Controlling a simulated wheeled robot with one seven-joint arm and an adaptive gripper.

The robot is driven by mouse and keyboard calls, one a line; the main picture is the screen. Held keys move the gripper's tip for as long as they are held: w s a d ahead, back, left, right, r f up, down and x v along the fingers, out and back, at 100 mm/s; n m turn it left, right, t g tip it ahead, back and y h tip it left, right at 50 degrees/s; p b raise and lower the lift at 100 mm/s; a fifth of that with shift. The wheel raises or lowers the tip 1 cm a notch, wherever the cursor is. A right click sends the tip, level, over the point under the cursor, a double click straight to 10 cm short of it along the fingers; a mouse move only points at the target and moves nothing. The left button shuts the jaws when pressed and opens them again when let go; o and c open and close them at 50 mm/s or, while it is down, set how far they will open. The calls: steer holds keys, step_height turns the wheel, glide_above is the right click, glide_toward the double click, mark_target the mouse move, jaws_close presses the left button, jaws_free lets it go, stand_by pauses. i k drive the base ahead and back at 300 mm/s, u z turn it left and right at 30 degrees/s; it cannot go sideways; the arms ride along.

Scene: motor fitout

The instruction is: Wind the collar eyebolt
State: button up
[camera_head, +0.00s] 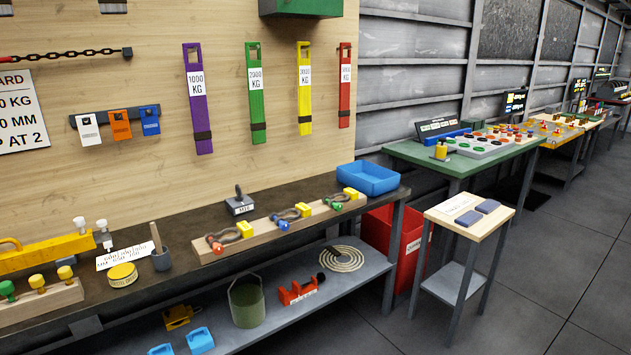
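I cannot make out for sure which item is the collar eyebolt. A small dark block with a white label (240,205) stands on the dark workbench (190,203), and a short dark upright piece rises from it. At the left end of the bench, a wooden rack (42,303) holds green and yellow knobbed pieces (38,282). A yellow bar (45,251) lies behind it, with white-topped pieces (104,228) at its right end. My gripper is not in view.
A wooden board with several shackles (285,222) and a blue tray (368,178) are on the bench. A small side table (468,215) stands right, with open floor (545,290) beyond.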

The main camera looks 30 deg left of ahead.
mark_target(239, 197)
steer(key=u, duration=0.85)
steer(key=i, duration=1)
steer(key=u, duration=0.75)
